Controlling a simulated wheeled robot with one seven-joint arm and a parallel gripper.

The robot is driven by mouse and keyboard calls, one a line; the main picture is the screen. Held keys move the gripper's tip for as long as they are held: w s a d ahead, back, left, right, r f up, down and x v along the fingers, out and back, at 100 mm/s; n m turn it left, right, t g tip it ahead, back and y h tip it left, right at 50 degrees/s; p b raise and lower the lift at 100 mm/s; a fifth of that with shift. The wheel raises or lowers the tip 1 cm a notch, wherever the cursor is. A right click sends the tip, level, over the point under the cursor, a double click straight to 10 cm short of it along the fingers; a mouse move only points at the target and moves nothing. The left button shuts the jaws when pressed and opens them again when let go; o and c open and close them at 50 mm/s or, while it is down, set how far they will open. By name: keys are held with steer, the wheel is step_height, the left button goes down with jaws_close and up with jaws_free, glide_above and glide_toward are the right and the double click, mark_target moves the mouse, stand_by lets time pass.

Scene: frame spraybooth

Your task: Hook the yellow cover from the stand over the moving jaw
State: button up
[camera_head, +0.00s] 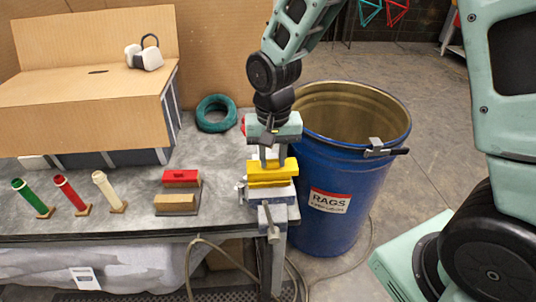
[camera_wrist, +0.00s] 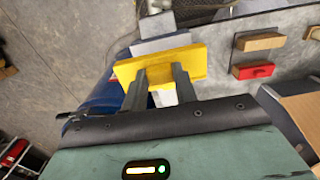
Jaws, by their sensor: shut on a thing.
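The yellow cover (camera_head: 272,177) is in my gripper (camera_head: 271,157), at the vise on the bench's right corner. My gripper points down, and its two fingers are shut on the cover. In the wrist view the cover (camera_wrist: 192,58) lies across the fingertips of my gripper (camera_wrist: 159,75). The grey vise (camera_head: 278,213) is directly below the cover, and part of it (camera_wrist: 158,44) shows beyond the cover in the wrist view. The cover hides the tops of the jaws. I cannot tell whether it touches or sits over the moving jaw.
A blue rag barrel (camera_head: 320,226) stands close on the right of the bench. A red block (camera_head: 181,176) and a wooden block (camera_head: 175,202) sit left of the vise. Green tape (camera_head: 215,127) lies behind. Several coloured tubes stand farther left, with bare bench between.

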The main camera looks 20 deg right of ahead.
mark_target(272, 166)
steer(key=shift+f, duration=0.25)
steer(key=shift+f+b, duration=1.45)
steer(key=shift+f, duration=0.55)
steer(key=shift+f+b, duration=1.65)
steer(key=shift+f, duration=0.7)
stand_by(0.3)
steer(key=o, duration=1.1)
steer(key=shift+c, duration=0.2)
